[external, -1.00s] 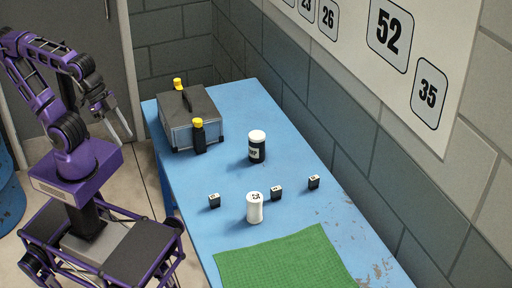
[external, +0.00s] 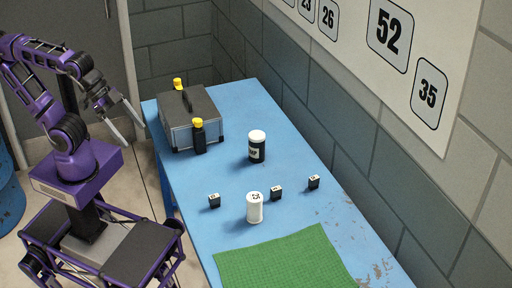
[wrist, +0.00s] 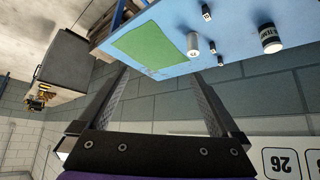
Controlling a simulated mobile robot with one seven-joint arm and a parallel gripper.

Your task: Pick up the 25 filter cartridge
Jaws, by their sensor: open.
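The filter cartridge is a white cylinder (external: 255,208) with a dark "25"-like mark on its top. It stands upright on the blue table (external: 220,235), just behind the green mat. It also shows in the wrist view (wrist: 193,45). My gripper (external: 134,126) is open and empty, off the table's left edge near the toolbox, well away from the cartridge. In the wrist view its two fingers (wrist: 160,95) stand wide apart with nothing between them.
Small black blocks (external: 276,193) stand around the cartridge, one close on its right. A grey toolbox (external: 188,115) with yellow-capped parts sits at the far left. A green mat (external: 285,262) lies in front.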

